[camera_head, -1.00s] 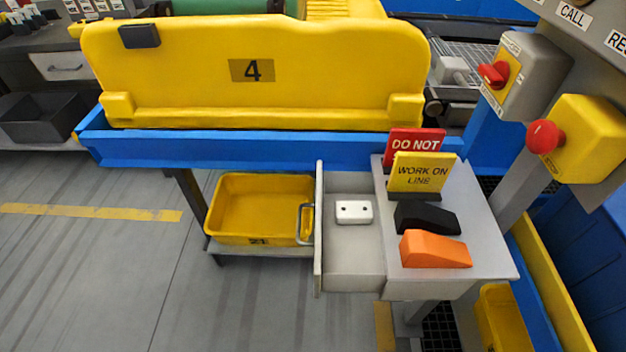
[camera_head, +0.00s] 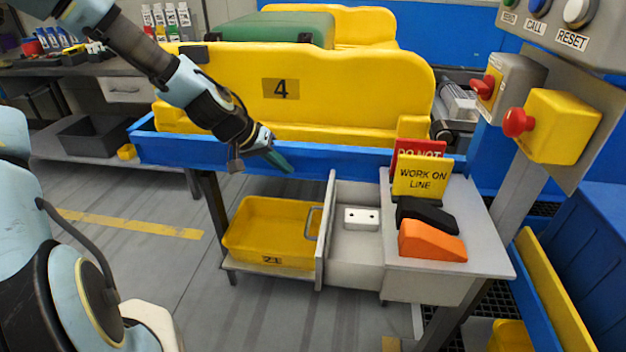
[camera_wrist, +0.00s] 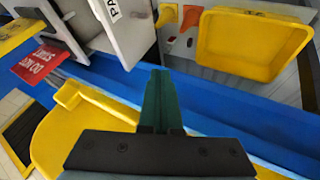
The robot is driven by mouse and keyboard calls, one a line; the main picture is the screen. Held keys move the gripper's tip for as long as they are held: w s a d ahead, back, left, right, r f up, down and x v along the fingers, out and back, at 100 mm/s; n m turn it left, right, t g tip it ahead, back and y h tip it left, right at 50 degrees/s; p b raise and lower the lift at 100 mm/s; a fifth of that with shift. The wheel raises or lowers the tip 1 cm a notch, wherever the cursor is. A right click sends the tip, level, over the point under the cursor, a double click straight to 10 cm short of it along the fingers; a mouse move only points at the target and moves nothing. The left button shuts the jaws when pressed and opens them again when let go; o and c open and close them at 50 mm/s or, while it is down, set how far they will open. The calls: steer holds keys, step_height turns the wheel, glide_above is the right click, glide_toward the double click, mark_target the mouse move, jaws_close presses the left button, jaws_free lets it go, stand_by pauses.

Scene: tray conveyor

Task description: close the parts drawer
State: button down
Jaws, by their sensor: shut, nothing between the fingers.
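The parts drawer (camera_head: 356,238) stands open, pulled out to the left from the grey side table (camera_head: 480,230). A white block with two dark holes (camera_head: 362,218) lies inside it. Its upright front panel (camera_head: 325,255) bears a metal handle (camera_head: 312,223) on its left face. In the wrist view a pale panel with a partly hidden label (camera_wrist: 125,30) appears to be this drawer front. My gripper (camera_head: 283,163) is shut and empty, up and left of the drawer front, near the blue rail. Its dark green fingers (camera_wrist: 157,98) are together in the wrist view, apart from the panel.
A yellow bin (camera_head: 235,228) sits on a low shelf left of the drawer. The blue rail (camera_head: 165,148) and yellow carrier 4 (camera_head: 345,85) lie behind. Signs (camera_head: 422,174), a black wedge (camera_head: 424,217) and an orange wedge (camera_head: 432,243) stand on the table.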

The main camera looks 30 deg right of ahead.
mark_target(370, 189)
steer(key=s+d+f+p, duration=0.1)
steer(key=s+d+f, duration=0.1)
steer(key=d+f, duration=0.5)
steer(key=shift+s+d, duration=0.25)
steer(key=shift+d, duration=0.4)
steer(key=shift+f, duration=0.1)
steer(key=s+d, duration=0.2)
steer(key=d, duration=0.1)
steer(key=s+d, duration=0.5)
steer(key=d, duration=0.1)
steer(key=shift+s+b, duration=0.2)
steer(key=shift+b, duration=0.15)
steer(key=shift+s+d, duration=0.35)
steer(key=shift+d, duration=0.1)
steer(key=shift+s, duration=0.1)
